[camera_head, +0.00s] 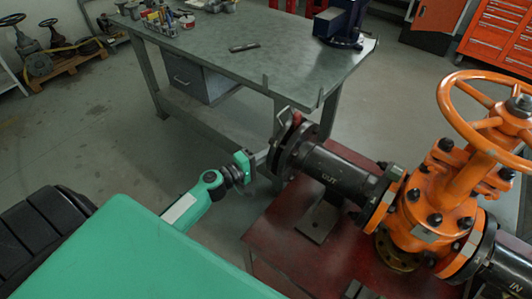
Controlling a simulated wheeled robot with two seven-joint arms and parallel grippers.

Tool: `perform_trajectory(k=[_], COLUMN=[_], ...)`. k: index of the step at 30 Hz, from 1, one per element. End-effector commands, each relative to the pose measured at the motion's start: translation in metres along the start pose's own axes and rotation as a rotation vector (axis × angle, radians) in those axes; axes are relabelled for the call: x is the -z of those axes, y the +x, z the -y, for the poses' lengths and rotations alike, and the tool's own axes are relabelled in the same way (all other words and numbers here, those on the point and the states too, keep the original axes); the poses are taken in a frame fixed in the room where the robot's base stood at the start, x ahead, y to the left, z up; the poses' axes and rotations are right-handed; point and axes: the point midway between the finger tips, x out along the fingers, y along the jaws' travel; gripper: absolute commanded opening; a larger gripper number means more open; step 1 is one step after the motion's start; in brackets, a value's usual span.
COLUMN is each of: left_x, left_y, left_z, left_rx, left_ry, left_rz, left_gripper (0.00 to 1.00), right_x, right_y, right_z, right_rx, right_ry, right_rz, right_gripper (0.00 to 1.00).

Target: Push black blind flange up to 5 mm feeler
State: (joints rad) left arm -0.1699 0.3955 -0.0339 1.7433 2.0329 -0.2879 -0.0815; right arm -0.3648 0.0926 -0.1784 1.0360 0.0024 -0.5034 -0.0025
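The black blind flange (281,141) appears to be the outermost disc at the left end of the black pipe marked OUT (328,168), close against the pipe's own flange (299,152). Any gap between the discs is too small to make out. A small red piece (297,119) shows at the top of the discs; I cannot tell whether it is the 5 mm feeler. My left gripper (264,160) is at the left, outer side of the blind flange, its tip at or very near the disc. Contact and finger opening are unclear. My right gripper is out of view.
The orange gate valve (432,205) with its large handwheel (450,95) stands at the right on a dark red table (285,235). A grey workbench (225,65) stands behind. Open floor (110,135) lies left of the flange.

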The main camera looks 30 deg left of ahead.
Motion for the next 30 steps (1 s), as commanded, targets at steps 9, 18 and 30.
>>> perform_trajectory(k=[9, 18, 30], left_x=[-0.001, -0.024, -0.028], left_y=[0.000, 0.006, 0.006], left_z=[0.000, 0.001, 0.001], left_rx=[0.000, 0.000, 0.001], left_ry=[0.000, -0.001, -0.003], left_rz=[0.000, 0.003, 0.011], left_gripper=[0.00, 0.00, 0.00], right_x=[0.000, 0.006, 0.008], right_y=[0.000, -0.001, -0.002], right_z=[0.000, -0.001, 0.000], right_rx=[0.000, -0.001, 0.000], right_ry=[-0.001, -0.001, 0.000], right_rz=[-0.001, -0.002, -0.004], right_gripper=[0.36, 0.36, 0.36])
